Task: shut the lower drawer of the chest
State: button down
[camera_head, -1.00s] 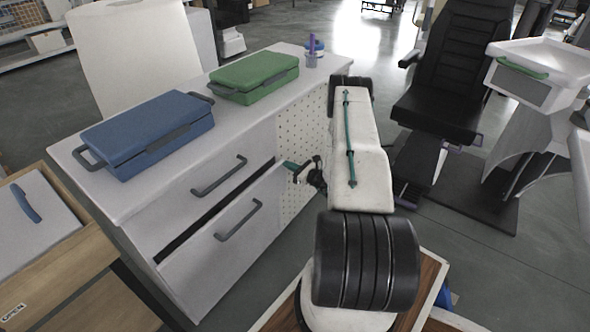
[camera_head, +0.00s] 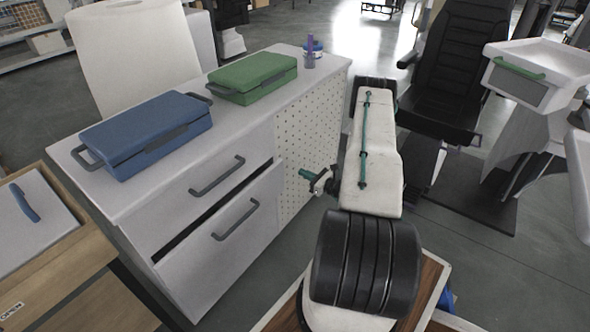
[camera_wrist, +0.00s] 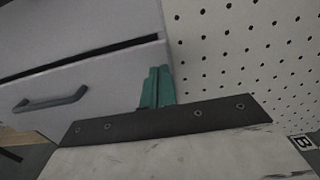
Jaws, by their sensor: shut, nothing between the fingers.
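The white chest (camera_head: 290,170) has an upper drawer (camera_head: 205,190) that looks flush. The lower drawer (camera_head: 225,250) stands slightly out, with a narrow dark gap along its top edge and a dark bar handle (camera_head: 235,219). The lower drawer and its handle also show at left in the wrist view (camera_wrist: 110,75). My gripper (camera_head: 305,174) is shut and empty, just right of the drawer's right end, in front of the perforated side panel. Its green fingers (camera_wrist: 157,86) appear beside the drawer's right edge in the wrist view; I cannot tell whether they touch it.
A blue case (camera_head: 145,130) and a green case (camera_head: 252,76) lie on the chest top. A wooden unit (camera_head: 60,275) stands at the left. A black chair (camera_head: 450,70) and a white tray stand (camera_head: 535,75) are at the right.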

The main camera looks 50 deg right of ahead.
jog(key=s, duration=0.5)
send_near(265, 176)
jog(key=w, duration=0.4)
jog(key=w+a, duration=0.1)
jog(key=w, duration=0.2)
jog(key=shift+f, duration=0.1)
jog(key=w, duration=0.4)
jog(key=shift+w+a, duration=0.2)
jog(key=shift+w+d, duration=0.1)
jog(key=shift+w, duration=0.15)
